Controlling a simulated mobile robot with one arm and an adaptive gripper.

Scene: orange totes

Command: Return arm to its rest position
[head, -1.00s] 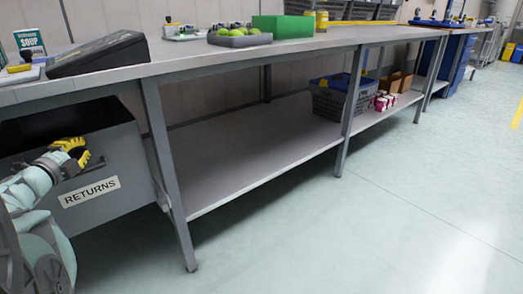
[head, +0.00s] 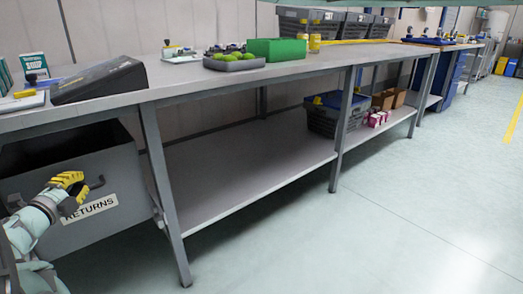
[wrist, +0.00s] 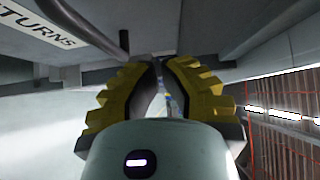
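My gripper (head: 68,184) has yellow ridged fingers and is at the lower left of the head view, in front of the grey drawer labelled RETURNS (head: 55,215). In the wrist view my gripper (wrist: 160,75) shows two yellow fingers with their tips close together and a narrow gap between them. Nothing shows held in that gap. The drawer's dark handle (head: 96,184) is just right of the fingers, and I cannot tell whether they touch. The drawer's open top shows a dark inside.
A long grey workbench (head: 200,78) with a lower shelf (head: 240,170) runs to the right. On it are a black sloped device (head: 98,80), a green box (head: 277,50) and a tray of green balls (head: 234,64). A dark crate (head: 325,118) sits on the shelf. The floor at right is clear.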

